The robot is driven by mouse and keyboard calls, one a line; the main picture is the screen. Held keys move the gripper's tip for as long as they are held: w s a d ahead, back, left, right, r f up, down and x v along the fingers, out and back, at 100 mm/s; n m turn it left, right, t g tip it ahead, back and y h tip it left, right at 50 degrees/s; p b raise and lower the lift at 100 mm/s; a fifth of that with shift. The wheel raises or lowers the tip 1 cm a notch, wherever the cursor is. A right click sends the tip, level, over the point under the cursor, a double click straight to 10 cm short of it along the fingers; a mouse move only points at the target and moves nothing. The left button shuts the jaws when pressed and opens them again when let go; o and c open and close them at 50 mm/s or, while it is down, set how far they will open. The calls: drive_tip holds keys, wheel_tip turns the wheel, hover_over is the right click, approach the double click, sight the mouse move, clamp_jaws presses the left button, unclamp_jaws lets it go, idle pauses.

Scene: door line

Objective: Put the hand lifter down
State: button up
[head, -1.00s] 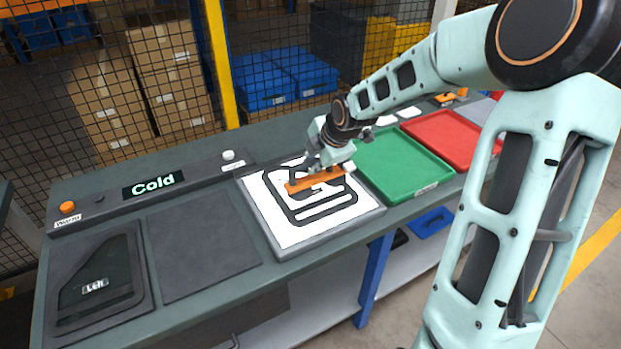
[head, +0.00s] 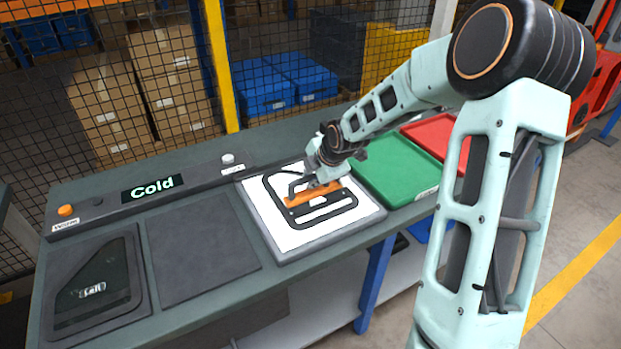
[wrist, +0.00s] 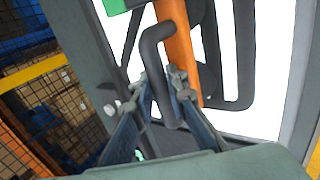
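The hand lifter is an orange bar (head: 318,213) with a dark bent handle (wrist: 153,50). My gripper (head: 318,182) is at the handle, above the bar. In the wrist view my gripper's fingers (wrist: 165,78) are closed around the handle, one on each side. The lifter is over a black tubular frame (head: 330,219) on a bright white panel (head: 265,225). The bar looks very close to the frame; I cannot tell whether it touches. My gripper hides part of the handle in the head view.
A green tray (head: 395,170) and a red tray (head: 432,135) stand right of the panel. A dark empty mat (head: 200,250) and a door piece marked Left (head: 92,290) lie to the left. A "Cold" sign (head: 152,188) and wire fence are behind.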

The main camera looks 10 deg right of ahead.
drive_tip(key=o, duration=0.5)
drive_tip(key=shift+r, duration=0.2)
drive_tip(key=p+v, duration=0.3)
drive_tip(key=v, duration=0.9)
drive_tip(key=shift+p, duration=0.4)
